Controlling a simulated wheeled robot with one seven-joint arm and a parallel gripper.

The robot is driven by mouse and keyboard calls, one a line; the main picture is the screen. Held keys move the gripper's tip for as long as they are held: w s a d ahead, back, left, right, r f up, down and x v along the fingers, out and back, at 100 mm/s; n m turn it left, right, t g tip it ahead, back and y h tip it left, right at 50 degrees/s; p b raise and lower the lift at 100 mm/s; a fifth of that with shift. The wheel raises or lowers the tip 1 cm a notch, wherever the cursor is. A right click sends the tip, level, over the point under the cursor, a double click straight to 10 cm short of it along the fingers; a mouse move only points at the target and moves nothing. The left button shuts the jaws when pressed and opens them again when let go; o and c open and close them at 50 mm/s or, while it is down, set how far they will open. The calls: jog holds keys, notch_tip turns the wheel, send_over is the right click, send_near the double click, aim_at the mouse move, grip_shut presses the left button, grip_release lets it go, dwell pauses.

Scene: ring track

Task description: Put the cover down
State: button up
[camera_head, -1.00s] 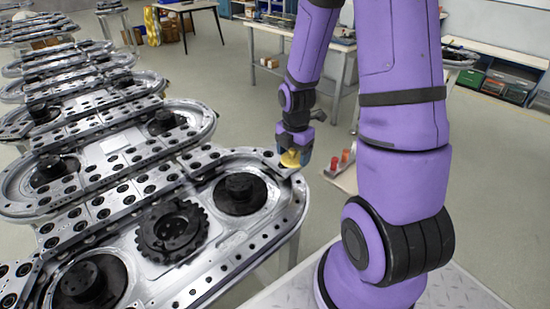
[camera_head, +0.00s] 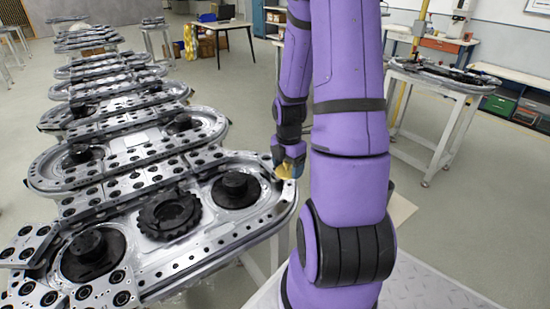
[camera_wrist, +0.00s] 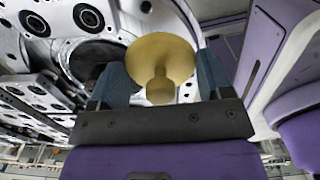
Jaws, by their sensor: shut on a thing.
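The cover is a yellow, round, flanged piece with a short stem (camera_wrist: 160,62). My gripper (camera_wrist: 160,85) is shut on it, with a blue-grey finger on each side of the stem. In the head view, my gripper (camera_head: 288,165) holds the cover (camera_head: 291,171) at the right end of the nearest metal ring track (camera_head: 205,240), close to its rim. I cannot tell whether the cover touches the track.
The track carries black round hubs (camera_head: 236,188) and a toothed black wheel (camera_head: 169,215). More tracks recede at the left. A white-legged table (camera_head: 440,85) stands at the right. Between them is open floor, partly hidden by my arm.

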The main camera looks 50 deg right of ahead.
jog(key=w+d, duration=0.2)
jog(key=w, duration=0.1)
jog(key=w+d+f, duration=0.1)
jog(key=w+d, duration=0.5)
jog(key=w, duration=0.1)
jog(key=shift+f, duration=0.15)
jog(key=shift+d+f, duration=0.1)
jog(key=shift+f, duration=1.65)
jog(key=shift+f, duration=0.1)
jog(key=o, duration=0.9)
